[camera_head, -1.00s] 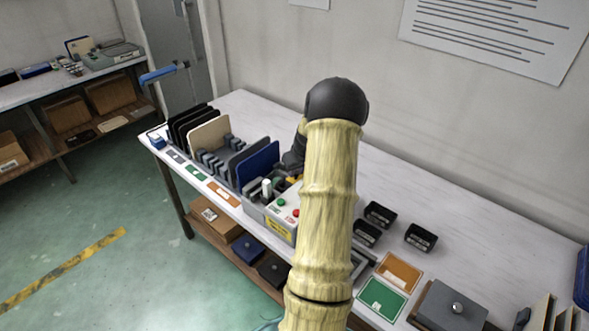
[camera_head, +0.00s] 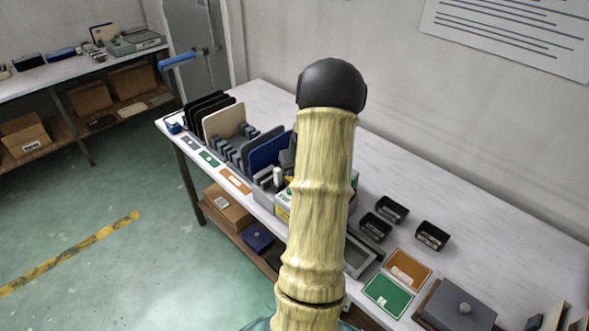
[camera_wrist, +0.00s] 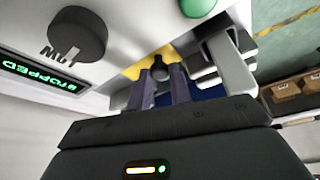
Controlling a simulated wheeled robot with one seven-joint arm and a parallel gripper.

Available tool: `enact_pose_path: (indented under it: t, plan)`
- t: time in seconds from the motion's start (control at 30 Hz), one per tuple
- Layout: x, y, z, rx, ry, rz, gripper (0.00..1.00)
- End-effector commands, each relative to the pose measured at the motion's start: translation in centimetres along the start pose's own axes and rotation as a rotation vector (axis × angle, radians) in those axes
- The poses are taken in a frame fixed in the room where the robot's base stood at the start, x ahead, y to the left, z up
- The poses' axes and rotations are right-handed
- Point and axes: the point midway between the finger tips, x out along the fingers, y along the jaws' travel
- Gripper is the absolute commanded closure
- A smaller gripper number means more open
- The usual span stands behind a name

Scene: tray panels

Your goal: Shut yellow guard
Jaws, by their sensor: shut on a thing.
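The yellow guard (camera_wrist: 134,72) shows in part in the wrist view, at the fingers. My gripper (camera_wrist: 161,80) has its two fingers shut around a small dark knob (camera_wrist: 161,69) at the guard; the fingers hide part of both. The control box (camera_wrist: 110,20) carries a black dial (camera_wrist: 77,37), a lit display reading STOPPED (camera_wrist: 42,80) and a green button (camera_wrist: 197,5). In the head view my arm covers most of the control box (camera_head: 283,212), and my gripper is hidden. How far the guard stands open cannot be told.
A rack of upright panels (camera_head: 225,125) stands left of the box. Black bins (camera_head: 391,209), an orange card (camera_head: 408,268), a green card (camera_head: 388,295) and a grey block with a knob (camera_head: 460,308) lie to the right. The table's back strip (camera_head: 430,190) is clear.

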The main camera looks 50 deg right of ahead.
Motion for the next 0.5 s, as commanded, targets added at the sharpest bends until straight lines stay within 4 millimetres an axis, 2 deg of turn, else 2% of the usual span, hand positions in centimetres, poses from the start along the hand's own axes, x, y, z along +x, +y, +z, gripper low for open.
enact_pose_path:
  t: [0.03,0.13,0.5]
  plan:
    - [0.04,-0.43,0.03,-0.003,-0.004,-0.008,0.75]
    - [0.05,-0.41,0.03,-0.003,-0.004,-0.007,0.58]
    - [-0.31,-0.21,0.01,-0.002,-0.002,-0.004,0.58]
